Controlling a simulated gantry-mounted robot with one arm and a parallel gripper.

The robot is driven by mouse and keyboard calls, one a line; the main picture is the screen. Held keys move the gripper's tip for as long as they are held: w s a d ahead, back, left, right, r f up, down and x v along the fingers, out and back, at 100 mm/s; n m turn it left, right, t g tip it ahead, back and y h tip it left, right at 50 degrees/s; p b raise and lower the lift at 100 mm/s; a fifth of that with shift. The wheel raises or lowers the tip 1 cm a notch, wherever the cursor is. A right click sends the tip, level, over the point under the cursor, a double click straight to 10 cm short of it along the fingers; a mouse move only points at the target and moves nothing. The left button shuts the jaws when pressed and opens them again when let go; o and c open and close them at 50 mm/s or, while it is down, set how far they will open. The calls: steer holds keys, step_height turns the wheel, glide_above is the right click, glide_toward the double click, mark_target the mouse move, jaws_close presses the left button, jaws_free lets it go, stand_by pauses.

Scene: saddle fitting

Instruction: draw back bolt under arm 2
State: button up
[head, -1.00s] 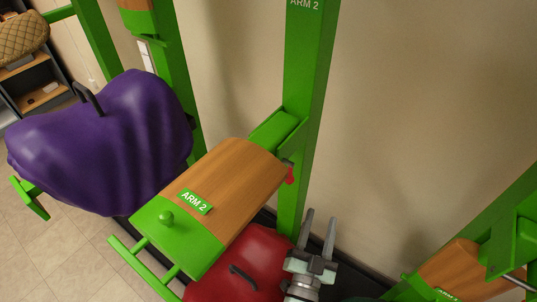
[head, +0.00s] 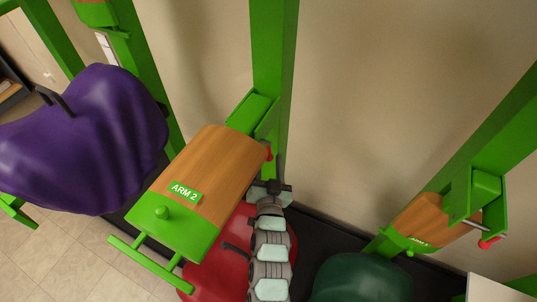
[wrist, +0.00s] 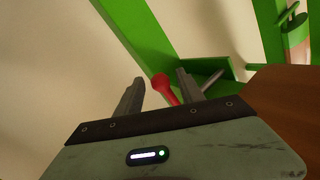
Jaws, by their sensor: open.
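Arm 2 (head: 213,165) is a saddle rest with a wooden top and a green labelled front, joined to a green upright. The bolt's red knob (head: 268,151) shows at its right side, near the upright. My gripper (head: 276,172) is just below the knob in the head view, with one finger dark against the wall. In the wrist view the red knob (wrist: 161,86) appears between the tips of my open gripper (wrist: 160,78). The jaws are not closed on it. A grey pin (wrist: 214,78) shows beside the right finger. I cannot tell whether either finger touches the knob.
A red saddle (head: 233,255) sits below arm 2, close to my arm. A purple covered saddle (head: 85,140) is at left. A dark green saddle (head: 362,278) and another wooden arm (head: 432,222) with its own red knob are at right. The wall behind is bare.

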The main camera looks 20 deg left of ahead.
steer(key=shift+x, duration=0.75)
jaws_close()
stand_by(1.0)
